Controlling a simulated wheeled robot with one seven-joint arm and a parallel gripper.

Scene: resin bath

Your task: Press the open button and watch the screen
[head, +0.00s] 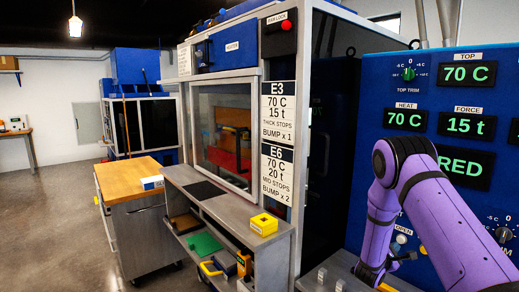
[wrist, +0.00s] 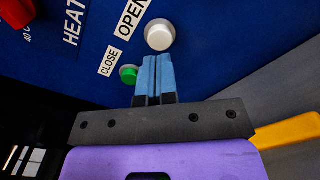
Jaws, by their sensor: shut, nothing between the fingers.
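The blue control panel (head: 350,90) stands at the right in the head view. The OPEN label (head: 402,229) is by a pale button (head: 401,239). In the wrist view the white button (wrist: 160,35) sits beside the OPEN label (wrist: 132,18), with the green CLOSE button (wrist: 128,73) lower left. My gripper (wrist: 157,57) is shut and empty, its fingertips just below the white button in the picture; I cannot tell whether they touch it. The screen (head: 466,167) shows green letters "RED", its left part hidden by my arm. Other displays read 70 C, 70 C and 15 t.
A press cabinet with a window (head: 222,130) stands left of the panel, with a yellow block (head: 264,224) on its ledge. A wood-topped cart (head: 135,177) stands farther left. A yellow bar (wrist: 290,130) shows right of my gripper. Open floor lies at far left.

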